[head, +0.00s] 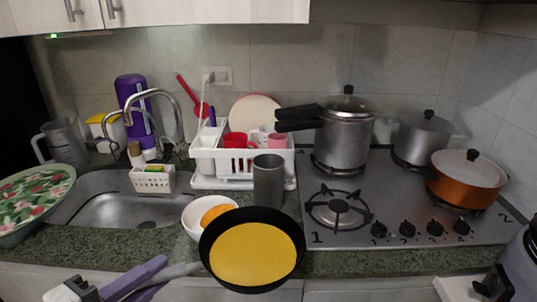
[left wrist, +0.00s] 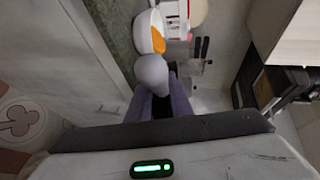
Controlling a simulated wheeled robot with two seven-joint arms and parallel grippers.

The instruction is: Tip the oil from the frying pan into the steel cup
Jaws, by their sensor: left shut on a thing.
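The black frying pan (head: 252,213) is held level in front of the counter's edge in the head view, with yellow oil (head: 253,255) covering its floor. The steel cup (head: 269,182) stands upright on the counter just behind the pan's far rim, apart from the hob. Its inside cannot be seen. My left gripper (head: 165,276), with purple fingers, is shut on the pan's grey handle from the left. In the left wrist view the fingers (left wrist: 160,108) close around the grey handle (left wrist: 151,75). My right gripper's fingers do not show.
A white bowl (head: 192,222) with an orange item stands left of the cup. A white dish rack (head: 205,160) is behind it. The hob (head: 385,215) with pots is right, the sink (head: 120,210) left. Part of my right arm shows at lower right.

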